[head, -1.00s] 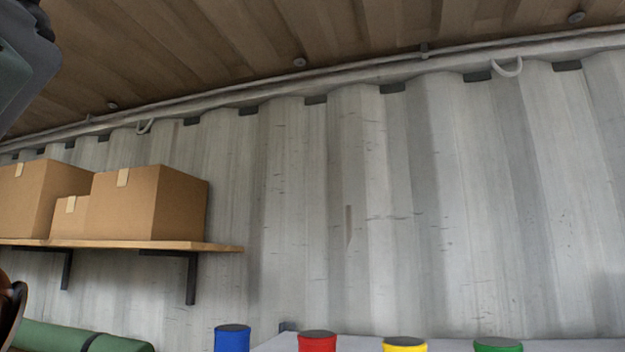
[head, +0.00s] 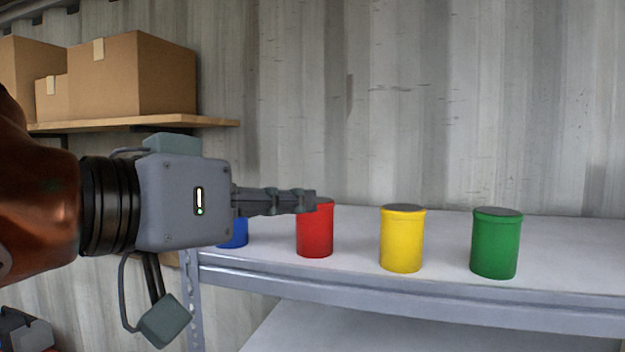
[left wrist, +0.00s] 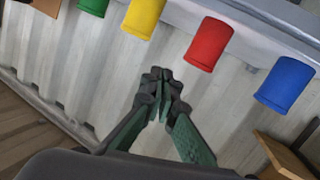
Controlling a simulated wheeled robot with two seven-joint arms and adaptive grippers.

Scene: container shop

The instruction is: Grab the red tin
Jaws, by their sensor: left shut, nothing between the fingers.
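The red tin (head: 315,232) stands upright on the shelf between the blue tin (head: 234,238) and the yellow tin (head: 402,240). My left gripper (head: 312,201) reaches in from the left, and its fingertips overlap the red tin's top left edge in the head view. In the left wrist view the left gripper (left wrist: 160,85) is shut and empty, with its fingertips apart from the red tin (left wrist: 209,45). The blue tin is partly hidden by my gripper in the head view. My right gripper is not in view.
A green tin (head: 496,243) stands at the right on the grey metal shelf (head: 560,283). A corrugated wall (head: 430,100) rises behind. Cardboard boxes (head: 130,75) sit on a wooden wall shelf (head: 140,124) at upper left. The shelf is clear between the tins.

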